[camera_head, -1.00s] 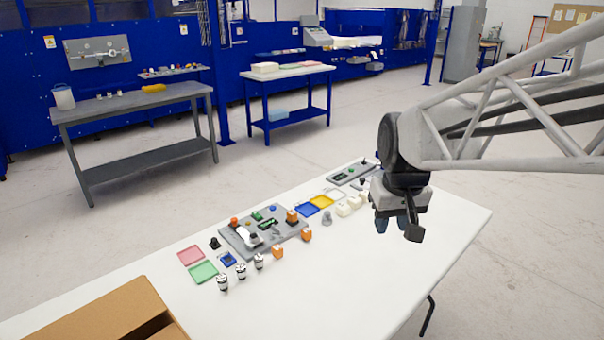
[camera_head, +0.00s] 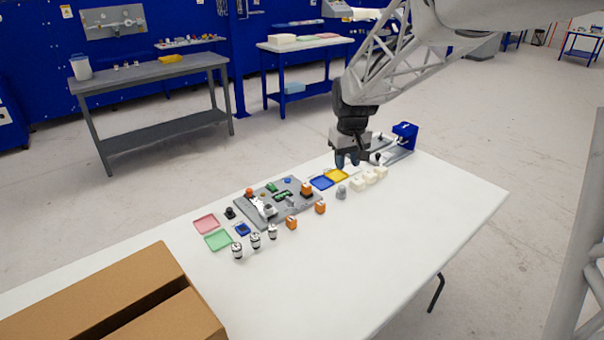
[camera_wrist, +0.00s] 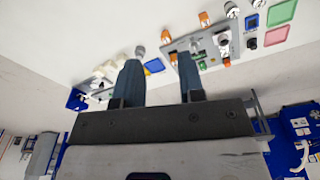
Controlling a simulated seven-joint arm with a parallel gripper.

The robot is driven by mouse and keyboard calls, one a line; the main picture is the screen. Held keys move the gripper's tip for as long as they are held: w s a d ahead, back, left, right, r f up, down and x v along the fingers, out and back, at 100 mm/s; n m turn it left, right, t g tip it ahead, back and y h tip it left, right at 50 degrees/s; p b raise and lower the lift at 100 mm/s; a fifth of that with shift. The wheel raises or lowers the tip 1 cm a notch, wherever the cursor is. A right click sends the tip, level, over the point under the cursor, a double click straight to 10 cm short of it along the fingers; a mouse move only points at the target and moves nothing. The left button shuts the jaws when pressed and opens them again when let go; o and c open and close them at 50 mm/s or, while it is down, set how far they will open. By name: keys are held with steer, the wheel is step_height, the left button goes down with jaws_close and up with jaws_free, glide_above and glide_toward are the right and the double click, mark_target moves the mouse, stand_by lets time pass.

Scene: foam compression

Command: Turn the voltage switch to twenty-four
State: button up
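I cannot make out which part is the voltage switch; no marking reading twenty-four is legible. A grey board (camera_head: 257,220) with several small parts, green, orange, black and white, lies on the white table; it also shows in the wrist view (camera_wrist: 207,47). A second grey plate (camera_head: 398,155) with small fittings lies at the table's far end, partly hidden by my arm. My gripper (camera_head: 347,161) hangs above the far part of the table, near the yellow tray. In the wrist view its two dark fingers (camera_wrist: 159,70) stand apart with nothing between them.
Blue (camera_head: 321,183) and yellow (camera_head: 338,174) trays, white blocks (camera_head: 369,178) and a blue stand (camera_head: 404,135) are near my gripper. Pink (camera_head: 206,224) and green (camera_head: 219,241) trays and cardboard boxes (camera_head: 110,290) lie left. The table's right front is clear.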

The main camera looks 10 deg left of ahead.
steer(key=w+a+f+n, duration=0.2)
steer(key=w+a+f, duration=0.7)
steer(key=w, duration=0.2)
steer(key=n+g, duration=0.1)
steer(key=n, duration=0.1)
glide_above(289, 198)
steer(key=f, duration=1.2)
steer(key=shift+s+d, duration=0.2)
steer(key=shift+d, duration=0.15)
steer(key=shift+w+a+f, duration=0.25)
steer(key=shift+a+f, duration=0.1)
steer(key=shift+f, duration=0.2)
steer(key=shift+f, duration=0.15)
steer(key=shift+f, duration=3.75)
steer(key=shift+c, duration=0.3)
jaws_close()
